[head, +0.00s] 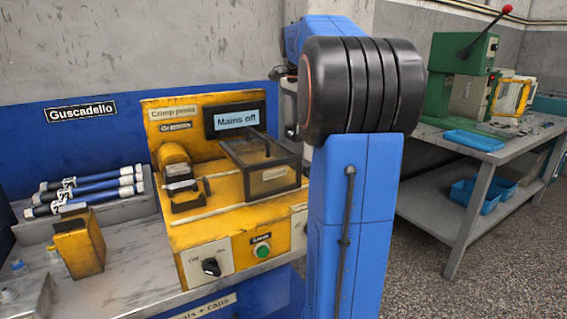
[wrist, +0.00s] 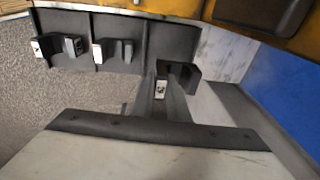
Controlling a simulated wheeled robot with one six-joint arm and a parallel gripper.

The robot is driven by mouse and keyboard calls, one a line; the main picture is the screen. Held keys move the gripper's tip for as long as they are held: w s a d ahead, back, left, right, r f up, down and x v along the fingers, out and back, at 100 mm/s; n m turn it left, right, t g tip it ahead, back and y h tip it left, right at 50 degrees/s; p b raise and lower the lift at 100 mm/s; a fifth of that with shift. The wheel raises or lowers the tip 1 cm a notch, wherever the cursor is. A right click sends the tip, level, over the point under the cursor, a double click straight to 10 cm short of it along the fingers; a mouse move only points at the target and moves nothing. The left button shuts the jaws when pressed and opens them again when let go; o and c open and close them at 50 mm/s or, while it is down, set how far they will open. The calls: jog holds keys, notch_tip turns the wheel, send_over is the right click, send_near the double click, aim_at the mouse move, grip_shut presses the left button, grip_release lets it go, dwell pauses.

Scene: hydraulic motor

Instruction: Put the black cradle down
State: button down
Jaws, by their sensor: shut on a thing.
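The yellow crimp press (head: 215,215) with a "Mains off" screen stands on the grey bench (head: 130,235). Several blue-and-black cylinders (head: 90,188) lie on a riser at left, near a yellow block (head: 80,245). A second table (head: 455,155) with a green machine (head: 462,75) stands right.

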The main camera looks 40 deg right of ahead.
jog(key=shift+f, duration=4.8)
jog(key=shift+f, duration=0.1)
jog(key=c, duration=1.7)
grip_release()
jog(key=r, duration=0.4)
jog(key=a+r, duration=0.1)
jog(key=r, duration=0.7)
jog(key=shift+s+a, duration=0.2)
jog(key=shift+a, duration=0.1)
